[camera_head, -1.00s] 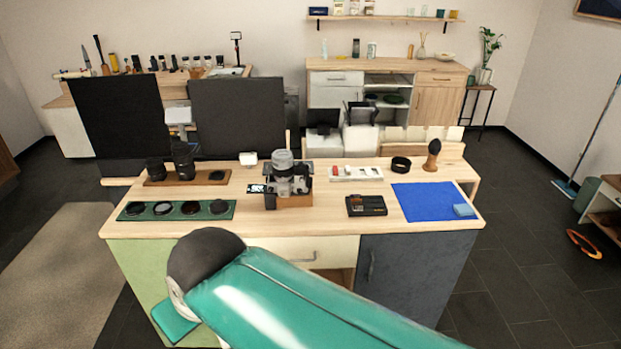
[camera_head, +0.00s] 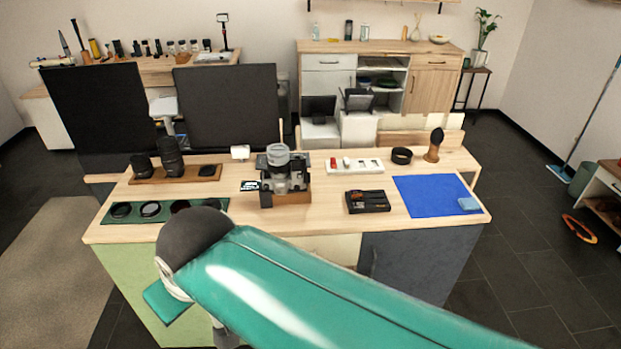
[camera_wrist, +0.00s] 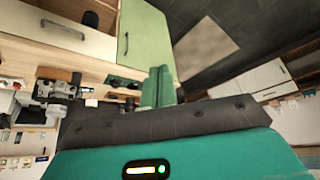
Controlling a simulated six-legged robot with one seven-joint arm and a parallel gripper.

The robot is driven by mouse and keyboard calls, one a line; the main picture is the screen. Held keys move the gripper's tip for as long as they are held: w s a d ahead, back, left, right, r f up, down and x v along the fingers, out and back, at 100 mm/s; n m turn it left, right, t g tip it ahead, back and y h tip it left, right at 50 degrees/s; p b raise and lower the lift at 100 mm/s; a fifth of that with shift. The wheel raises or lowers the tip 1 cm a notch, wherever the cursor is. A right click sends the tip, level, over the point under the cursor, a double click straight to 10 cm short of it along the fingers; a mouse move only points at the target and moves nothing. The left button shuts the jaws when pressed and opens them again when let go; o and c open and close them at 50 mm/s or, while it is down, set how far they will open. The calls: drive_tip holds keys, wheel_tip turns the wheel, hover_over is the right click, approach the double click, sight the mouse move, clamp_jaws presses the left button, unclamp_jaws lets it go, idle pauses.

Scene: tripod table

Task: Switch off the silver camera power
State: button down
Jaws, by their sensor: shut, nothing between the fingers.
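The silver camera (camera_head: 285,170) with an upright grey lens stands on a small wooden block (camera_head: 293,197) at the middle of the desk. It also shows tipped sideways at the left of the wrist view (camera_wrist: 55,90). Its power switch is too small to make out. My gripper (camera_wrist: 158,86) shows in the wrist view with its teal fingers together and empty. It is apart from the camera, which lies to its left in that picture. In the head view my teal arm crosses in front of the desk, and the fingertips cannot be made out.
The wooden desk (camera_head: 330,212) holds a green mat (camera_head: 112,212) with round filters, a tray with dark lenses (camera_head: 170,160), a black case (camera_head: 367,201), a white tray (camera_head: 357,166), a blue cloth (camera_head: 430,196) and a wooden-handled brush (camera_head: 434,146). Two dark panels (camera_head: 225,105) stand behind.

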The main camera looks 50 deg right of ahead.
drive_tip(key=shift+d, duration=0.1)
drive_tip(key=w+d+f+m+t+h, duration=0.35)
drive_tip(key=w+d+m, duration=0.45)
drive_tip(key=d, duration=0.5)
drive_tip(key=w+d+f+m+t+h, duration=0.2)
drive_tip(key=w+d+f+m, duration=0.2)
drive_tip(key=w+d+m, duration=0.65)
drive_tip(key=s+d+f+m+t+h, duration=0.1)
drive_tip(key=s+d+f+m, duration=0.2)
drive_tip(key=d, duration=0.5)
drive_tip(key=s+d+f+m+t+h, duration=0.1)
drive_tip(key=s+d+f+m+h, duration=0.15)
drive_tip(key=d, duration=0.45)
drive_tip(key=s+d+f+m+t+h, duration=0.2)
drive_tip(key=s+d+f+m, duration=0.3)
drive_tip(key=s+m, duration=0.3)
drive_tip(key=shift+s+d+h, duration=0.4)
drive_tip(key=shift+s+d, duration=0.3)
drive_tip(key=shift+s, duration=0.35)
drive_tip(key=shift+t, duration=0.25)
